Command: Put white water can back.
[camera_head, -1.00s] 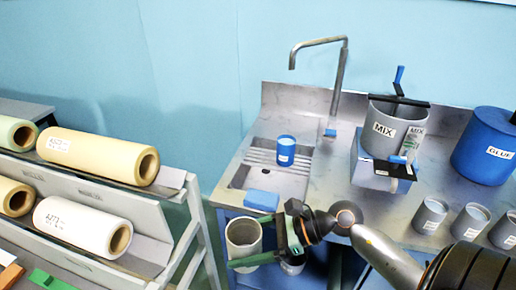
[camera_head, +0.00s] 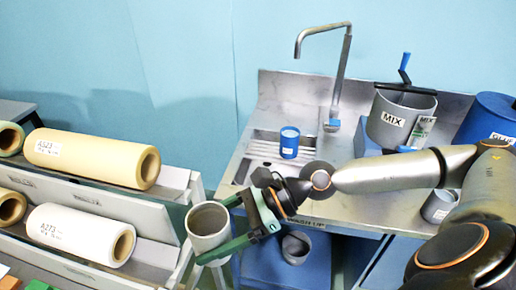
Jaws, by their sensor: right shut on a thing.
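The white water can (camera_head: 208,232) is a greyish-white open-topped cylinder, left of the sink unit and close to the roll rack. My right gripper (camera_head: 222,229) is shut on it, with one green finger on each side. The can is about upright and its open mouth shows; it looks empty as far as I can see. Its lower part is partly hidden by the lower finger. My left gripper is not in view.
A second grey can (camera_head: 296,247) sits on the blue lower part of the sink unit. A blue cup (camera_head: 289,142) stands in the sink (camera_head: 262,160) by the tap. The MIX pot (camera_head: 398,118) and blue GLUE pot (camera_head: 488,118) stand right. The rack's white roll (camera_head: 80,232) is left of the can.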

